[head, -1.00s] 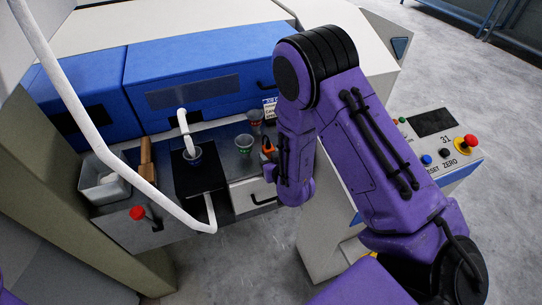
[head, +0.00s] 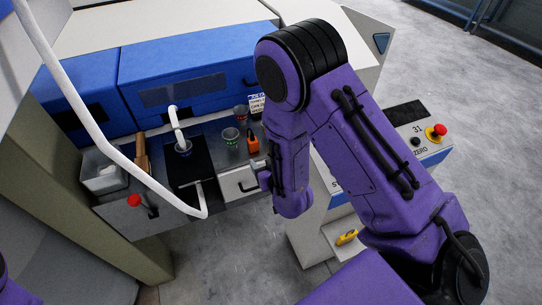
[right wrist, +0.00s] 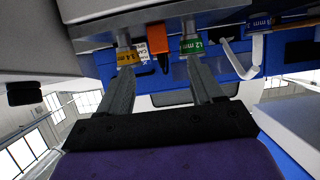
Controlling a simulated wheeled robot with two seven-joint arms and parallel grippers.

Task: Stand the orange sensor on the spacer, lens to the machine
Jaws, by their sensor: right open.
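I cannot tell which way the lens faces. My left gripper is out of view.
A grey bin (head: 103,180) and red knob (head: 134,200) are at left. The control panel (head: 425,150) stands at right.

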